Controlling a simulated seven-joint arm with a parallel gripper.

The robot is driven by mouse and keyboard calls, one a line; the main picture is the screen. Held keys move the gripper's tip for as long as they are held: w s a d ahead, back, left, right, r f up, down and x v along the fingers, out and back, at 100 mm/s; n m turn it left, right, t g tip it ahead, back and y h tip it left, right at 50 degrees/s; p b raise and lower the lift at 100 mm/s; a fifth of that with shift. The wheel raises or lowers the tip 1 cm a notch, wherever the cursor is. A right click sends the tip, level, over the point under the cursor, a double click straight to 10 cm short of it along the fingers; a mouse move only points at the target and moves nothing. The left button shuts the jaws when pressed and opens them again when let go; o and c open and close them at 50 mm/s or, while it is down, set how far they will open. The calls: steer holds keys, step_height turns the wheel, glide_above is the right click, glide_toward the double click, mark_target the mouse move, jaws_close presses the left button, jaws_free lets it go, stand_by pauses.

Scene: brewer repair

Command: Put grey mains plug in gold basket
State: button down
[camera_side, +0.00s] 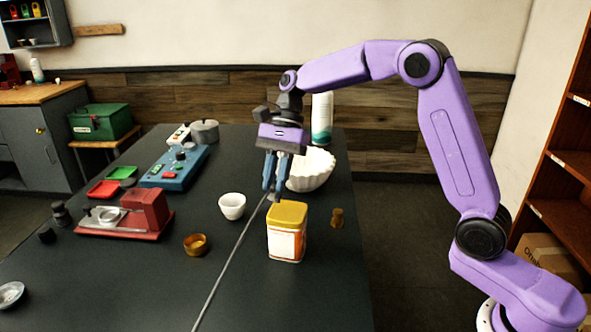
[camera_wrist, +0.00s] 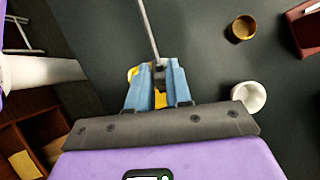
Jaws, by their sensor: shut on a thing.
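My gripper (camera_side: 272,190) has its blue fingers pointing down, above and slightly behind the gold-lidded tin. In the wrist view its fingertips (camera_wrist: 158,68) are shut on the grey mains plug (camera_wrist: 160,73). A thin grey cable (camera_wrist: 148,30) runs away from the plug; in the side view the cable (camera_side: 228,258) slants down to the lower left.
A gold-lidded tin (camera_side: 287,240) stands close to my gripper. A white cup (camera_side: 232,206) lies between gripper and basket. A white fluted bowl (camera_side: 312,172) sits behind. A red device (camera_side: 145,212) stands left, a brown stopper (camera_side: 337,218) right. The front left table is mostly clear.

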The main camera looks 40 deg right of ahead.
steer(key=w+a+r+n+t+h, duration=0.1)
steer(key=w+a+n+t+h, duration=0.2)
steer(key=w+a+n, duration=0.4)
steer(key=w+a+r+n+t+h, duration=0.2)
steer(key=w+a+n+t+h, duration=0.1)
steer(key=a+n, duration=0.4)
steer(key=shift+m+t, duration=0.6)
steer(key=shift+a+f, duration=0.15)
steer(key=shift+f, duration=2.45)
steer(key=shift+a+f, duration=0.2)
steer(key=shift+f, duration=2.4)
steer(key=shift+a+f, duration=0.15)
steer(key=shift+f, duration=2.45)
steer(key=c, duration=1)
jaws_free()
steer(key=shift+o, duration=0.2)
steer(key=shift+r, duration=0.1)
